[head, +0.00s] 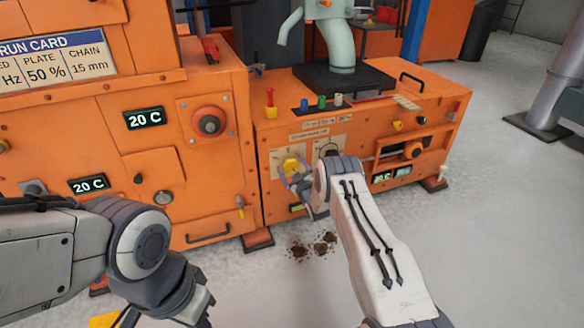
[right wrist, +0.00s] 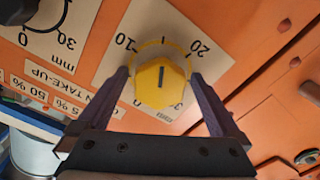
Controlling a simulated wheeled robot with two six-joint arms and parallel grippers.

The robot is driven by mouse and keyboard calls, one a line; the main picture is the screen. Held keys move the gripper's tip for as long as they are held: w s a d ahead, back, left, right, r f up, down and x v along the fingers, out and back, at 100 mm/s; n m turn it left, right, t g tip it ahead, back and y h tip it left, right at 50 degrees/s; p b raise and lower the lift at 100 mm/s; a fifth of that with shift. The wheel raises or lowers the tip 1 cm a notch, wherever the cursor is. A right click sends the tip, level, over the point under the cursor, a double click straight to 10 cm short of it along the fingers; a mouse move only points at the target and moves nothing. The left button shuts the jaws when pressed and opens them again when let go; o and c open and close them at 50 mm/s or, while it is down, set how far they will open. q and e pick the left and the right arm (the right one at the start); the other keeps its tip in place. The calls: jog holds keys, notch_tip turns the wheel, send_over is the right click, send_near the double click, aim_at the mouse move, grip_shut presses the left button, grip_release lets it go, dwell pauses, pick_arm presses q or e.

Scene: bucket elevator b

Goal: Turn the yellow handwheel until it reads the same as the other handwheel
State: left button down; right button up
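The yellow handwheel (head: 291,165) is on a pale dial plate on the orange machine's front. In the right wrist view the yellow handwheel (right wrist: 160,88) has a black pointer line between the 10 and 20 marks. My right gripper (right wrist: 160,78) is open, its two fingers on either side of the handwheel with small gaps visible. It also shows in the head view (head: 292,178). The other handwheel (head: 329,147) is dark and partly hidden by my right arm; its reading cannot be made out. My left gripper (head: 196,306) is low at the left, away from both handwheels.
An orange cabinet with 20 C displays (head: 145,119) and a knob (head: 209,123) stands to the left. A label reading TAKE-UP (right wrist: 72,92) is beside the dials. Dark spilled material (head: 313,246) lies on the grey floor.

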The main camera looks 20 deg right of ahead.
jog(key=shift+r, duration=0.1)
jog(key=shift+s+p, duration=0.35)
jog(key=s+p, duration=0.4)
jog(key=s, duration=0.5)
jog(key=shift+s+d, duration=0.2)
jog(key=shift+s, duration=0.15)
